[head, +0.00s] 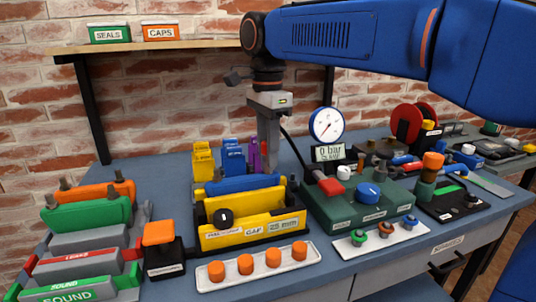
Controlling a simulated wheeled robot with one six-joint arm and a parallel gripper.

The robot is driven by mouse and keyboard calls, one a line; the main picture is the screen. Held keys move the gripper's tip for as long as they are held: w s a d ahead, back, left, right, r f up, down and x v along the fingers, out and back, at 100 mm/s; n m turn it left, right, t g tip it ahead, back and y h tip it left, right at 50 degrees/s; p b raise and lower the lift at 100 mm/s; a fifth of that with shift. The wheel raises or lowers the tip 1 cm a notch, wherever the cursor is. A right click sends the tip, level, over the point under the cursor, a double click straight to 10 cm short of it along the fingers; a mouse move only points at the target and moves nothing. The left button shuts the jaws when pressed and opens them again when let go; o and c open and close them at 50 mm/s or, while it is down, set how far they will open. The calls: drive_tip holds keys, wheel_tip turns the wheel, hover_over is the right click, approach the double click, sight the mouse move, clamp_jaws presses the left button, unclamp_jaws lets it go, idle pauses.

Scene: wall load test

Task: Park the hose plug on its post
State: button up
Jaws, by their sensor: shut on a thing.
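My gripper (268,162) points straight down behind the yellow and blue blocks, near the wall side of the table. Its narrow fingers are shut, and their tips are partly hidden. A black hose (293,146) rises from the green pump box (358,207) and runs up to the gripper's right side. The hose plug at its end is hidden at the fingers. The green box carries a blue knob (368,191), a red lever (330,186) and a white cap (344,173). I cannot tell which upright is the plug's post.
A dial gauge (326,125) reading 0 bar stands to the right. Yellow, blue and purple pieces crowd the gripper's left. A shelf (180,44) hangs at upper left.

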wheel_tip(320, 180, up, 10)
drive_tip(key=shift+f, duration=0.15)
idle(0.5)
drive_tip(key=w+d+f, duration=0.2)
drive_tip(key=w+f, duration=0.1)
drive_tip(key=f, duration=0.1)
drive_tip(key=w+d+f, duration=0.3)
drive_tip(key=w+f, duration=0.1)
drive_tip(key=w+d+f, duration=0.2)
drive_tip(key=w+f, duration=0.2)
drive_tip(key=shift+d, duration=0.4)
wheel_tip(320, 180, down, 4)
drive_tip(key=shift+s+r, duration=0.15)
drive_tip(key=shift+a+f, duration=0.1)
drive_tip(key=shift+f, duration=0.5)
drive_tip(key=shift+f, duration=1.25)
drive_tip(key=o, duration=1.5)
